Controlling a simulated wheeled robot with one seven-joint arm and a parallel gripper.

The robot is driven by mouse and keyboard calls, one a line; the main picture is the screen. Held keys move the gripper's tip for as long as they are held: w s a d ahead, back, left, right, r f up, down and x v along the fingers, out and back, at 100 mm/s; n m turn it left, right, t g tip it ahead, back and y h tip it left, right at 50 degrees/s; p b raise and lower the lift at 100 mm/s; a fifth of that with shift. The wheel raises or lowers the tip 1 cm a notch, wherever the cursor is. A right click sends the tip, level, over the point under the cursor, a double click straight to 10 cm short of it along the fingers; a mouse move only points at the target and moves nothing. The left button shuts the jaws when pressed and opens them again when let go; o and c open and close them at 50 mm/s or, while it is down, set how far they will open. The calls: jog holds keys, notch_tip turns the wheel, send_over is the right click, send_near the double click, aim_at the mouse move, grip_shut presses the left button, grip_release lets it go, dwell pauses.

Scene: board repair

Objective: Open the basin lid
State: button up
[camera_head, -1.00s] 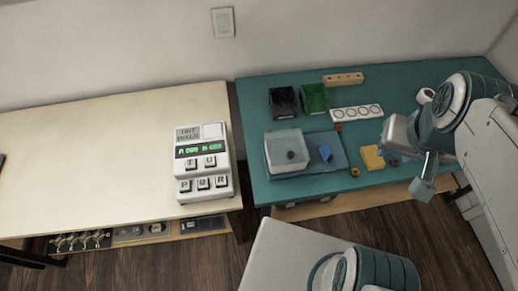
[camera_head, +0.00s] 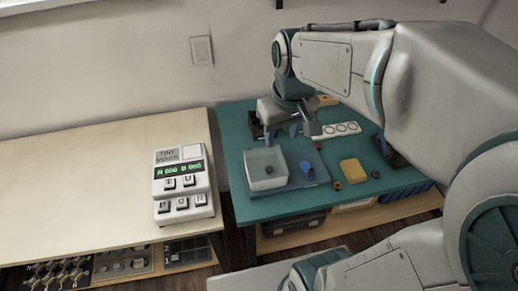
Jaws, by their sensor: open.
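The basin (camera_head: 254,182) is a translucent, pale box near the front left of the teal table. A dark round knob (camera_head: 268,170) shows at the middle of its top, and the lid appears to be in place. My gripper (camera_head: 283,132) is above and behind the basin, pointing down, near the back of the table. It is open, and I see nothing between its fingers. It looks apart from the basin lid. My arm hides part of the table's back and right side.
A blue mat (camera_head: 318,172) with a small blue piece (camera_head: 307,169) lies right of the basin. A yellow block (camera_head: 353,171) and a white strip with circles (camera_head: 338,130) are farther right. A tint mixer (camera_head: 182,185) stands on the pale table at left.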

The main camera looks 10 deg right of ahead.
aim_at(269, 168)
jog(key=w+f+n+g+b, duration=0.2)
jog(key=w+f+b, duration=0.2)
jog(key=w+f, duration=0.4)
notch_tip(269, 168, down, 14)
jog(key=shift+s+a+r+b, duration=0.1)
jog(key=shift+r+b, duration=0.15)
jog(key=shift+b, duration=0.1)
grip_shut()
